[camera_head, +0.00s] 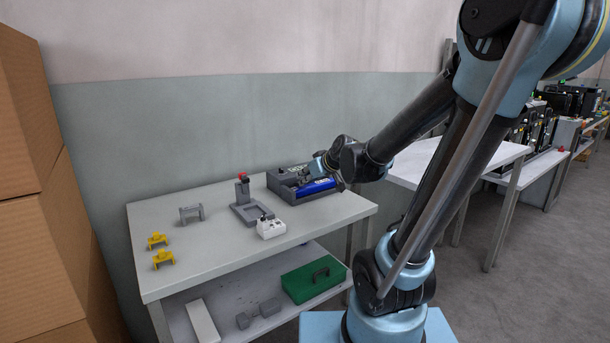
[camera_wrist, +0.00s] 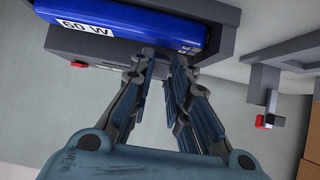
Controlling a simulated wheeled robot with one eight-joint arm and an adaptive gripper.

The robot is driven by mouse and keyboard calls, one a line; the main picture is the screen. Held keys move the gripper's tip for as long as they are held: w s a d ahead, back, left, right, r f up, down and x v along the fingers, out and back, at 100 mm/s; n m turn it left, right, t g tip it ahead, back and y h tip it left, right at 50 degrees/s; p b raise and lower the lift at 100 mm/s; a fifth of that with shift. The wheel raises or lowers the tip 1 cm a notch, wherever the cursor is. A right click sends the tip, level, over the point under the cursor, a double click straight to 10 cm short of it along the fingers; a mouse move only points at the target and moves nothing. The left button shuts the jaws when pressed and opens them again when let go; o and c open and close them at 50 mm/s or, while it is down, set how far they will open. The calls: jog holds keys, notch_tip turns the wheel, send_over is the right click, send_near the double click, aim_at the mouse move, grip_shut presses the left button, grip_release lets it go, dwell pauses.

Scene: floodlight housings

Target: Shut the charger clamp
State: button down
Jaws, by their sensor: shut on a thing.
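The grey charger (camera_head: 280,188) stands at the back right of the workbench, with a blue pack (camera_head: 318,187) lying in it. In the wrist view, the blue pack (camera_wrist: 130,22) is marked "60 W" and the charger (camera_wrist: 222,40) shows around it. My gripper (camera_head: 307,178) is at the charger, beside the pack. In the wrist view, my gripper's fingertips (camera_wrist: 162,56) are close together on a small dark grey part at the charger's edge. The fingers mostly hide that part, so I cannot tell whether it is the clamp, nor how far the clamp is shut.
A grey fixture with a red-tipped post (camera_head: 242,188) and a white socket block (camera_head: 270,228) stand left of the charger. A grey bracket (camera_head: 191,213) and two yellow brackets (camera_head: 160,252) are farther left.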

aim_at(305, 189)
jog(key=shift+s+d+f, duration=0.15)
jog(key=shift+f, duration=0.4)
jog(key=shift+s+d+f, duration=0.2)
jog(key=shift+f, duration=0.3)
jog(key=shift+s+d+f, duration=0.15)
jog(key=shift+f, duration=0.4)
jog(key=c, duration=1.5)
grip_release()
jog(key=shift+f, duration=0.1)
jog(key=shift+s, duration=0.15)
jog(key=shift+v, duration=5.75)
